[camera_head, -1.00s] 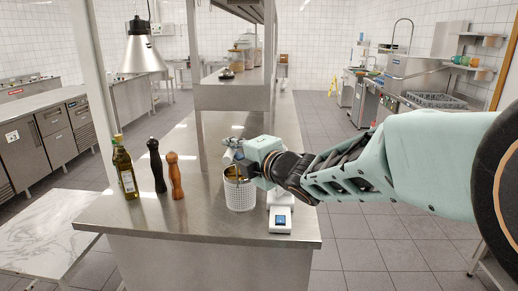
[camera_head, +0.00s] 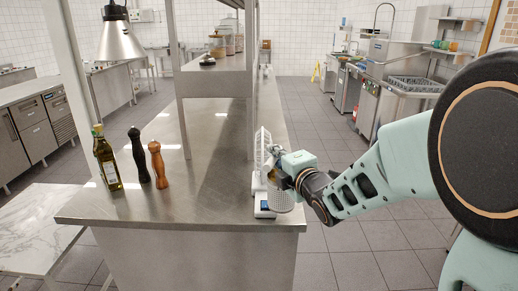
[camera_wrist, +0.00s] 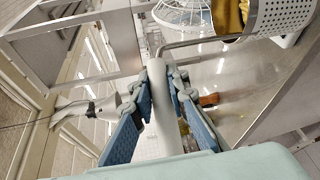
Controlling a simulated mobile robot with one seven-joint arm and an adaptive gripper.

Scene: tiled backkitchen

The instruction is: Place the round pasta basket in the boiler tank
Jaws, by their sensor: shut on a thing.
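The round pasta basket (camera_head: 283,201), a pale perforated cylinder, hangs below my gripper at the right edge of the steel counter. In the wrist view, its perforated wall (camera_wrist: 283,14) shows at the top right, with yellow-brown contents inside. My gripper (camera_head: 279,177) is shut on the basket's handle; the wrist view shows the pale handle (camera_wrist: 163,112) between the blue fingers (camera_wrist: 165,125). The fingers partly hide the handle. I cannot make out a boiler tank for certain in any view.
A white scale (camera_head: 265,207) stands at the counter's front right. An oil bottle (camera_head: 106,160), black mill (camera_head: 138,157) and wooden mill (camera_head: 157,165) stand at the left of the counter (camera_head: 200,205). Open tiled floor (camera_head: 345,225) lies to the right.

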